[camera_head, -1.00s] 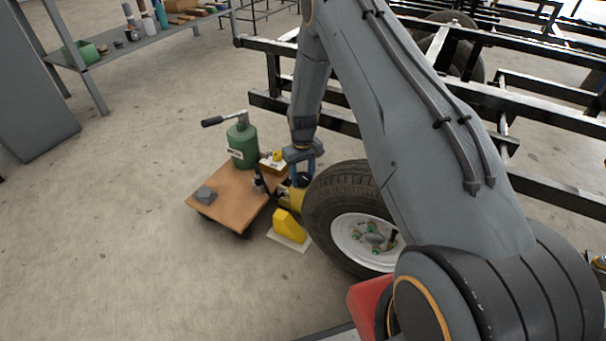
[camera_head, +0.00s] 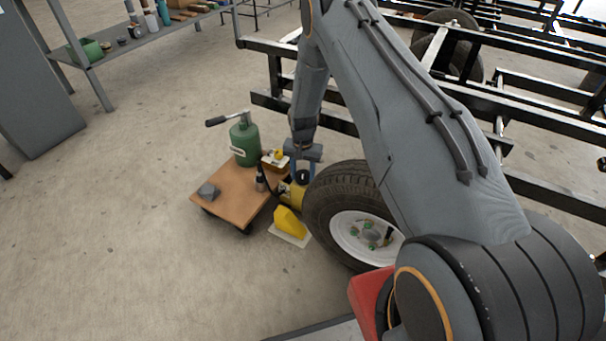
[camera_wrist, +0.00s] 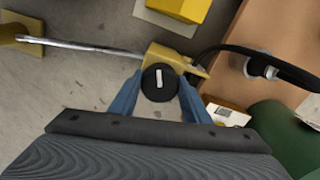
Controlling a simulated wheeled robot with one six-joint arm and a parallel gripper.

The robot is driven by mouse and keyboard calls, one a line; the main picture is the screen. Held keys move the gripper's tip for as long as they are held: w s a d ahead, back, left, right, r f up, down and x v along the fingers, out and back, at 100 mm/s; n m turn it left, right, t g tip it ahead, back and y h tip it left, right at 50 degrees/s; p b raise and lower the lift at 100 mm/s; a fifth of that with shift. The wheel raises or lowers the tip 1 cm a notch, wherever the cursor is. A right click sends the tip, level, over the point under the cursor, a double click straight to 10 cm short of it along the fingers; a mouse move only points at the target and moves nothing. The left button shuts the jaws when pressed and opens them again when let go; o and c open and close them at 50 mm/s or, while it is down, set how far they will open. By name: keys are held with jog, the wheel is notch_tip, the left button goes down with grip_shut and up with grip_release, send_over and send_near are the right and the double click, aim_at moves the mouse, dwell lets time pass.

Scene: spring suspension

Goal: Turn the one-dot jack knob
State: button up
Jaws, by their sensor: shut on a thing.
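A round black knob (camera_wrist: 159,83) with a white bar on top sits by a yellow jack body (camera_wrist: 166,57) in the wrist view. My gripper (camera_wrist: 158,88) has its two blue fingers closed on opposite sides of the knob. In the head view my gripper (camera_head: 303,172) points down beside the tire, with the dark knob between its fingers. The yellow jack (camera_head: 293,196) shows only in part there, behind the tire and gripper. I cannot make out a dot mark on the knob.
A wheel (camera_head: 345,195) stands right of the jack, with a black frame (camera_head: 345,125) behind. A wooden cart (camera_head: 222,191) with a green pump (camera_head: 244,143) stands left, linked by a black hose (camera_wrist: 270,57). A yellow chock (camera_head: 289,222) lies in front.

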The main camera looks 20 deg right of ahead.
aim_at(303, 174)
jog(key=shift+m, duration=0.3)
dwell(0.4)
jog(key=o, duration=1)
jog(key=shift+o, duration=0.2)
jog(key=shift+r+p, duration=1.35)
jog(key=shift+r, duration=2.55)
